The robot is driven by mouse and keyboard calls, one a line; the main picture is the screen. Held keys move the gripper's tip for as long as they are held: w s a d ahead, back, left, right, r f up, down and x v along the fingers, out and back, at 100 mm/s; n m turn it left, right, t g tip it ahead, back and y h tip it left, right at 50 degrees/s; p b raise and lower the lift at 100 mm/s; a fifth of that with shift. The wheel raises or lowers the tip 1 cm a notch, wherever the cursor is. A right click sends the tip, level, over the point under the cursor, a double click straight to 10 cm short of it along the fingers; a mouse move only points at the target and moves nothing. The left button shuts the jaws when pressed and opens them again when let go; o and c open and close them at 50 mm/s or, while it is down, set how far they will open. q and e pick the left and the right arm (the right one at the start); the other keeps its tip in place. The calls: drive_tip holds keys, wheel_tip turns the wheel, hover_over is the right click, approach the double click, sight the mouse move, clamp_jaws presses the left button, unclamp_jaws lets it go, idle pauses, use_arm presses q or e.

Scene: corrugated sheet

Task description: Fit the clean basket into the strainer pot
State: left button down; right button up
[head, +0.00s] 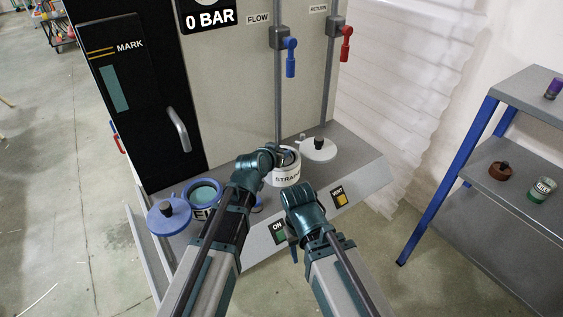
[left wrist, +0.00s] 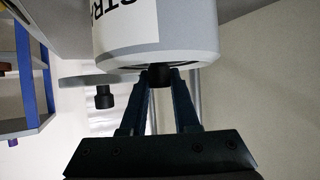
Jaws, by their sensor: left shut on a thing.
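The strainer pot (head: 286,179), white with a black-lettered label, stands on the grey ledge of the machine. It also shows, inverted, in the left wrist view (left wrist: 185,32). My left gripper (head: 284,158) is over the pot's opening. In the left wrist view its fingers (left wrist: 158,76) are shut on a black knob (left wrist: 159,75) at the pot's rim. The knob seems to belong to the basket, whose body is hidden, so I cannot tell how deep it sits. My right gripper (head: 294,248) hangs in front of the ledge; its fingers are too unclear to judge.
A white lid (head: 322,153) with a black knob lies behind the pot to the right. A blue pot (head: 203,193) and a blue lid (head: 166,222) are at the ledge's left. A shelf (head: 528,92) at right holds a brown item (head: 500,171) and a green cup (head: 542,190).

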use_arm(q)
drive_tip(key=shift+f+b, duration=0.95)
drive_tip(key=shift+f, duration=0.45)
drive_tip(key=shift+f, duration=0.15)
drive_tip(key=c, duration=0.9)
unclamp_jaws()
